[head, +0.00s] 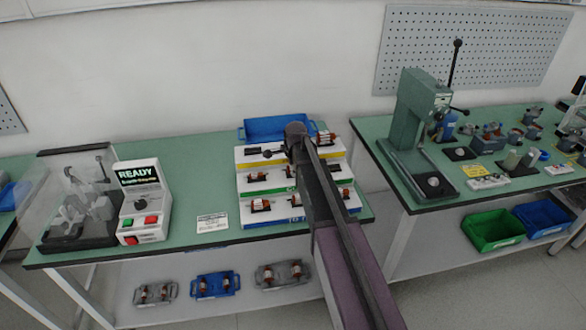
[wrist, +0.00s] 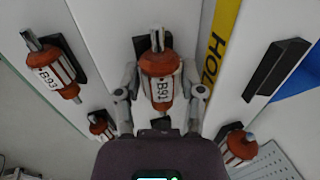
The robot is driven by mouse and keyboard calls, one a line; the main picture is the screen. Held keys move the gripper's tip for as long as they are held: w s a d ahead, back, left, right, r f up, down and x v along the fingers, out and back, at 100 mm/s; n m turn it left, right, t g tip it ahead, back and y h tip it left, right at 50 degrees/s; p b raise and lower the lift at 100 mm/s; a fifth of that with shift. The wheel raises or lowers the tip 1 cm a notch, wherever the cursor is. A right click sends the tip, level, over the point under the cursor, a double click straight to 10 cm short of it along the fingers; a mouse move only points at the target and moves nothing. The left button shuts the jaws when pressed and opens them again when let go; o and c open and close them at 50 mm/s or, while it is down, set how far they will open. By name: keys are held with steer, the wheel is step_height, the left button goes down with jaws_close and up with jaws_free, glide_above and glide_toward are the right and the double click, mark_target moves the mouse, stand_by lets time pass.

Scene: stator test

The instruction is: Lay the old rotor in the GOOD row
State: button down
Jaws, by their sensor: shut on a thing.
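My gripper (wrist: 160,92) is shut on a rotor marked B91 (wrist: 160,65), with red-brown ends and a pale middle; one finger is on each side. A dark cradle (wrist: 138,46) shows behind its upper end; I cannot tell whether the rotor touches it. In the head view the stepped white rack (head: 243,178) has a yellow strip on its upper tier, a green strip (head: 290,189) on its middle tier and a blue strip below. My arm covers its middle and right part, hiding the held rotor and most lettering. The yellow strip (wrist: 222,40) reads "HOL" in the wrist view.
Rotor B93 (wrist: 55,72) lies left of the held one. Other rotors (wrist: 238,148) are lower down. An empty dark cradle (wrist: 277,68) is beyond the yellow strip. A blue bin (head: 280,128) stands behind the rack, and a READY tester (head: 141,200) to its left.

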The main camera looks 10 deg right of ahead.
steer(key=shift+s, duration=0.15)
steer(key=shift+c, duration=0.6)
jaws_free()
steer(key=shift+f, duration=0.15)
steer(key=shift+r, duration=0.2)
